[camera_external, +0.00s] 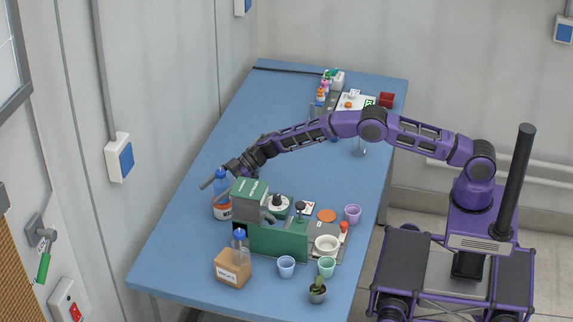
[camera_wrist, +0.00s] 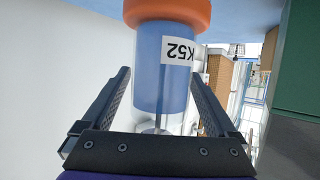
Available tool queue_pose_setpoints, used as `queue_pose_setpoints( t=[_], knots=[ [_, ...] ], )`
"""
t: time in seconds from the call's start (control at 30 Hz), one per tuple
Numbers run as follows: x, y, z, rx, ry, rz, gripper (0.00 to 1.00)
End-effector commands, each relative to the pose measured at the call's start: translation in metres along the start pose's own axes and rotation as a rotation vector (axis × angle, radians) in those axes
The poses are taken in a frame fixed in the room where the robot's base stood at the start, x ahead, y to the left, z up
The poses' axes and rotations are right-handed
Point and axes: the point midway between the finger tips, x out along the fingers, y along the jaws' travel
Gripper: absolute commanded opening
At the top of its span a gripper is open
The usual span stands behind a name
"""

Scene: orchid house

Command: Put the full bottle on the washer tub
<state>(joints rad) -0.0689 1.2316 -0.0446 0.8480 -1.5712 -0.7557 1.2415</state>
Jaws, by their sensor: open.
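A bottle (camera_external: 221,199) with a blue upper part, a white label and an orange base stands on the blue table, left of the green machine. In the wrist view the bottle (camera_wrist: 160,65) appears upside down, with blue contents, an orange end and a label reading K52. My gripper (camera_external: 222,172) is at its upper part. The open jaws (camera_wrist: 158,85) lie on either side of it, with gaps showing. The green machine (camera_external: 275,240) has a grey part on top; I cannot tell which part is the washer tub. Another blue-capped, clear bottle (camera_external: 239,245) is at the cardboard box.
The cardboard box (camera_external: 231,272) stands in front of the machine. Blue (camera_external: 286,267), green (camera_external: 326,266) and purple (camera_external: 352,214) cups, a white bowl (camera_external: 326,245) and a potted plant (camera_external: 317,291) crowd the right. The table's left front (camera_external: 175,260) is clear.

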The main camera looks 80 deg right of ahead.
Motion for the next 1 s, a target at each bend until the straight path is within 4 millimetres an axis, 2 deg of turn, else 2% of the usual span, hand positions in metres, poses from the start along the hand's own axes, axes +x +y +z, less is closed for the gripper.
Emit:
queue_pose_setpoints(
  t=[0.27,0.5,0.7,1.0],
  knots=[
    [-0.031,0.001,-0.002,0.002,0.000,0.002,0.93],
    [-0.078,0.002,-0.002,0.002,0.001,0.003,0.93],
    [-0.108,0.001,-0.001,0.002,0.000,0.002,0.93],
    [-0.121,0.000,-0.001,0.000,0.001,0.001,0.93]
  ],
)
